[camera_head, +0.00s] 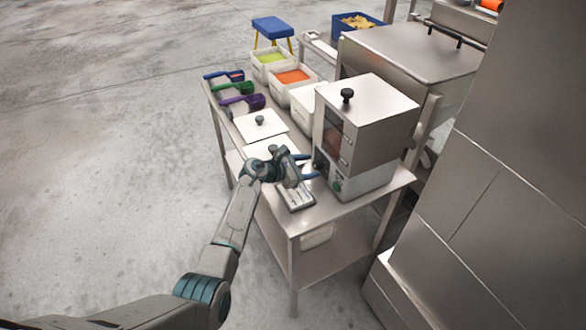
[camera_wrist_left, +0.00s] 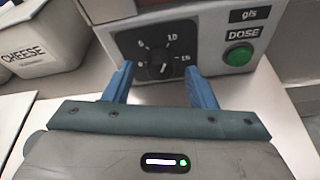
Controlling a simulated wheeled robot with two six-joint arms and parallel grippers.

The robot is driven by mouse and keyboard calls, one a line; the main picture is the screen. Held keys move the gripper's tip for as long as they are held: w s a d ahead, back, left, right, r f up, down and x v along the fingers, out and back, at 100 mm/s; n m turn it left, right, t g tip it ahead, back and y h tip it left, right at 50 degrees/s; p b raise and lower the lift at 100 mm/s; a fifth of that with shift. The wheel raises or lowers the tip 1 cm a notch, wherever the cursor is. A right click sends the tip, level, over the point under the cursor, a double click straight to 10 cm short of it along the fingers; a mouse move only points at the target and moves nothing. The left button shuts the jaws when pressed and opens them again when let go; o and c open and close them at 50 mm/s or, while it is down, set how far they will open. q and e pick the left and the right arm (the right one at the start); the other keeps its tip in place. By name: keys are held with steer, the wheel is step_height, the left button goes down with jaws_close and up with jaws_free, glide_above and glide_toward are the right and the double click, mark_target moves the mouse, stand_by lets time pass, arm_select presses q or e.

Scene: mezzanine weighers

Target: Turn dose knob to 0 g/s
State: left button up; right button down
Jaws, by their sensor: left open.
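The dose knob (camera_wrist_left: 157,60) is a dark round knob with a light pointer mark, on the grey front panel (camera_wrist_left: 213,30) of the dosing machine. Numbers such as 1.0 and 1.5 ring it; the mark seems to point downward, but I cannot read its exact setting. My left gripper (camera_wrist_left: 160,68) is open, its two blue fingers on either side of the knob in the picture; I cannot tell whether they touch it. In the head view my left gripper (camera_head: 308,167) is at the low front of the machine (camera_head: 372,128). My right gripper is out of view.
A green DOSE button (camera_wrist_left: 238,55) is right of the knob. A white CHEESE bin (camera_wrist_left: 38,45) stands at left. The steel table (camera_head: 325,213) holds a small scale-like device (camera_head: 297,198), white lids (camera_head: 260,125), coloured scoops (camera_head: 240,88) and food bins (camera_head: 292,76).

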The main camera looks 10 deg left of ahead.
arm_select(q)
steer(key=b+v, duration=0.1)
steer(key=v, duration=0.7)
steer(key=shift+s+a+f+b, duration=0.15)
steer(key=shift+a+b, duration=0.05)
steer(key=shift+b, duration=0.1)
steer(key=shift+s+a+r, duration=0.25)
steer(key=shift+s, duration=0.05)
